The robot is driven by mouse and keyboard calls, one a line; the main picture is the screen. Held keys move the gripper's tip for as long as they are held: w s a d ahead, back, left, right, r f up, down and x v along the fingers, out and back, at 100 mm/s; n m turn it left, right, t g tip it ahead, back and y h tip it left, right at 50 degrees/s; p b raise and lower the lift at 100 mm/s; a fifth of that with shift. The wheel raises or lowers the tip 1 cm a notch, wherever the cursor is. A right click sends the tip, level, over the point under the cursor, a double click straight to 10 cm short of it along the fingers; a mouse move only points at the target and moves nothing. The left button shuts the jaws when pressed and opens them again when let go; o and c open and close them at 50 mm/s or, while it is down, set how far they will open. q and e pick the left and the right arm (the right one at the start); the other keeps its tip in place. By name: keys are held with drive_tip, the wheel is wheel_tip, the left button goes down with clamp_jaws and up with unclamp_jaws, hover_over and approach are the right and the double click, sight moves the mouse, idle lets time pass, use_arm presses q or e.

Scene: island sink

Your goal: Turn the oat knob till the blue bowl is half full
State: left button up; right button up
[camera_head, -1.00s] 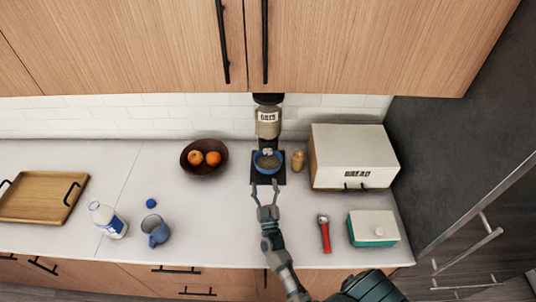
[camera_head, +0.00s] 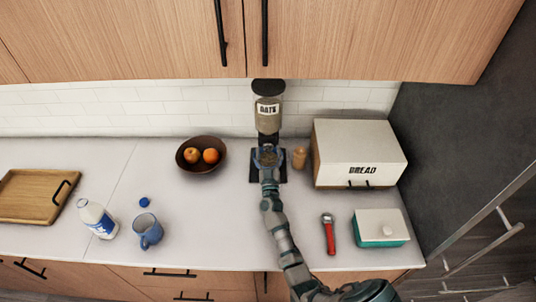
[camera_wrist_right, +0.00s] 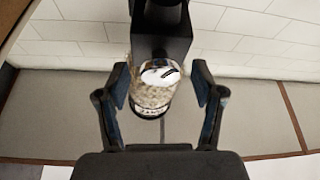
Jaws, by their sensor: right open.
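The oat dispenser (camera_head: 268,112), a clear container labelled OATS, stands against the tiled wall on a dark base. My right gripper (camera_head: 268,152) is in front of its lower part. It hides most of the blue bowl on the base, so I cannot see the oat level. In the right wrist view, my right gripper (camera_wrist_right: 160,82) is open, one finger on each side of the pale round knob (camera_wrist_right: 158,73). Gaps show between the fingers and the knob. The dispenser's oats and label show around and below the knob. My left gripper is not in view.
A jar (camera_head: 299,158) and a bread box (camera_head: 358,155) stand right of the dispenser. A fruit bowl (camera_head: 190,168) is to its left.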

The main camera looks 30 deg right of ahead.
drive_tip(key=shift+w+d+r, duration=0.1)
drive_tip(key=shift+w+r, duration=0.05)
drive_tip(key=shift+w, duration=0.05)
drive_tip(key=c, duration=1.1)
drive_tip(key=shift+c, duration=0.2)
drive_tip(key=shift+m, duration=0.3)
drive_tip(key=shift+m+g+h, duration=0.7)
drive_tip(key=shift+m+h, duration=0.2)
drive_tip(key=shift+m, duration=1.05)
drive_tip(key=shift+m+g+h, duration=0.7)
drive_tip(key=shift+m+h, duration=0.2)
drive_tip(key=shift+m, duration=1.05)
drive_tip(key=o, duration=1.1)
drive_tip(key=shift+o, duration=0.2)
